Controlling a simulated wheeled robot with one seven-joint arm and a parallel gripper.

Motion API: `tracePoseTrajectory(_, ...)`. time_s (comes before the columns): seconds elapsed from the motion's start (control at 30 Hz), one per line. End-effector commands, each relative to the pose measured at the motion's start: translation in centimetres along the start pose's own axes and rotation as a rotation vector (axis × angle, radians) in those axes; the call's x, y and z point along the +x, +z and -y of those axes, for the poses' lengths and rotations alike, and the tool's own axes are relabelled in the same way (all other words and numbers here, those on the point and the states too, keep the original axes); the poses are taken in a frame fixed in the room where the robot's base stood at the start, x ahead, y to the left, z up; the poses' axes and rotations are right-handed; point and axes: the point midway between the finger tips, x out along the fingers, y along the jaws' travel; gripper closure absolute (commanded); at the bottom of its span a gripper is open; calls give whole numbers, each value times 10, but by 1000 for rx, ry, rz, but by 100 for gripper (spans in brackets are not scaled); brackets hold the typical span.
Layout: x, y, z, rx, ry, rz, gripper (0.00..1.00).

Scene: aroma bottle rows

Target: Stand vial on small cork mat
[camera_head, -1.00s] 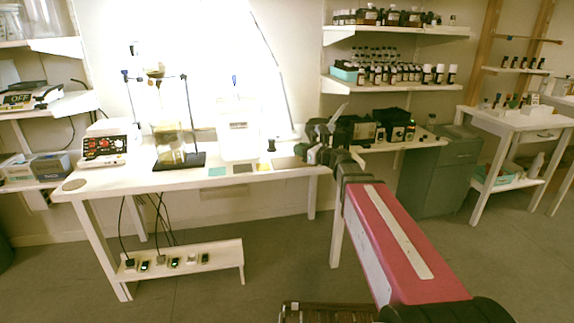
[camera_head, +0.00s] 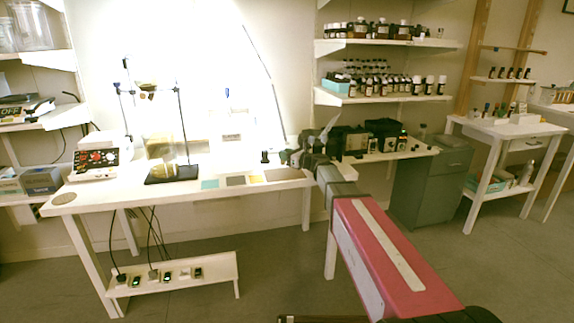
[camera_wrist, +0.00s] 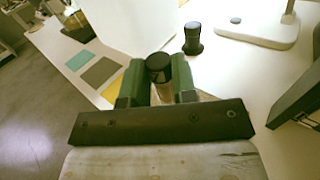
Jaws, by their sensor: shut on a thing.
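My gripper (camera_wrist: 159,80) has its green fingers shut on a vial with a dark cap (camera_wrist: 158,66), held upright between them. In the head view my gripper (camera_head: 303,158) is over the right end of the white table, and the vial cannot be made out there. A brownish flat rectangle (camera_head: 284,174) lies at the front edge just left of my gripper. I cannot tell for certain which is cork.
Teal (camera_head: 210,184), grey (camera_head: 236,181) and yellow (camera_head: 255,178) flat squares line the front edge. The front left tabletop is clear.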

Motion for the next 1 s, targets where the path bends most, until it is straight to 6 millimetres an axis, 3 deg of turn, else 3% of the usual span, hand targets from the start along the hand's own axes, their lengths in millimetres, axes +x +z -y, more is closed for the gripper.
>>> tracePoseTrajectory(0.27,1,-13,10,1,1,0,100)
tracePoseTrajectory(0.53,1,-45,10,2,1,1,100)
tracePoseTrajectory(0.9,1,-49,9,1,1,0,100)
tracePoseTrajectory(0.93,1,-49,9,0,1,0,68)
tracePoseTrajectory(1.0,1,-48,9,0,1,1,49)
